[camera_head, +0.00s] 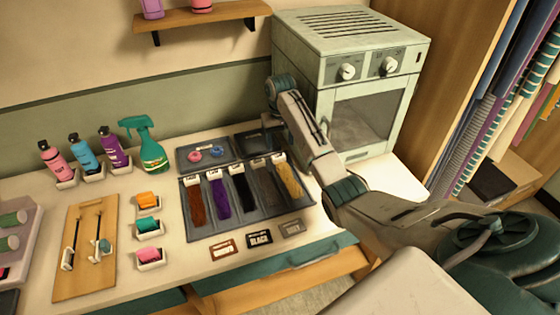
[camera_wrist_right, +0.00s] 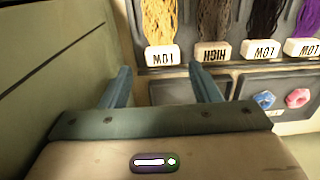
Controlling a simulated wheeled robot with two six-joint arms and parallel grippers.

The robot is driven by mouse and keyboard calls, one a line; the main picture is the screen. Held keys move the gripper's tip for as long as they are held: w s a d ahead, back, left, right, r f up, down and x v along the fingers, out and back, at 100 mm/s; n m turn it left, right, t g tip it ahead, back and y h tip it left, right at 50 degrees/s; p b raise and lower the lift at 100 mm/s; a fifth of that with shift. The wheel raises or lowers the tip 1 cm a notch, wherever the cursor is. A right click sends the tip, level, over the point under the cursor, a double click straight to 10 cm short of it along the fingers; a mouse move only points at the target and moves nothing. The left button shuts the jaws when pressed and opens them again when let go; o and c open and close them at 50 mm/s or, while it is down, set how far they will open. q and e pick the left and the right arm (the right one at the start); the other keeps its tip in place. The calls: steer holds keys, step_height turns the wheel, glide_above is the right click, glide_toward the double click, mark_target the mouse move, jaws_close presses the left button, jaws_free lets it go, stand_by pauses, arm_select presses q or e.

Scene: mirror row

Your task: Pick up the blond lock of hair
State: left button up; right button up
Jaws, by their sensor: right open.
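The blond lock of hair (camera_head: 289,180) lies at the right end of a row of hair locks in a dark grey tray (camera_head: 206,234). A small white label caps its far end. In the right wrist view the blond lock (camera_wrist_right: 158,18) hangs from a white tag reading LOW, upside down. My right gripper (camera_wrist_right: 163,85) is open and empty, its two fingers either side of the tag's line and apart from the lock. In the head view my right arm reaches over the back of the tray, and its fingertips are hard to make out. My left gripper is not in view.
Brown (camera_head: 266,188), black (camera_head: 243,193), purple (camera_head: 219,197) and auburn (camera_head: 196,205) locks lie beside the blond one. A pale green oven-like cabinet (camera_head: 350,60) stands close behind my right arm. A green spray bottle (camera_head: 150,150) stands left of the tray. Small cards lie in front.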

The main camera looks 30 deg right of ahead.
mark_target(280, 158)
steer(key=shift+s+f, duration=0.1)
steer(key=shift+f, duration=0.75)
steer(key=f+p, duration=0.2)
steer(key=f, duration=0.2)
steer(key=shift+a+f+p, duration=0.15)
steer(key=shift+a+p, duration=0.05)
steer(key=shift+p, duration=0.1)
steer(key=shift+f, duration=0.65)
steer(key=c, duration=0.8)
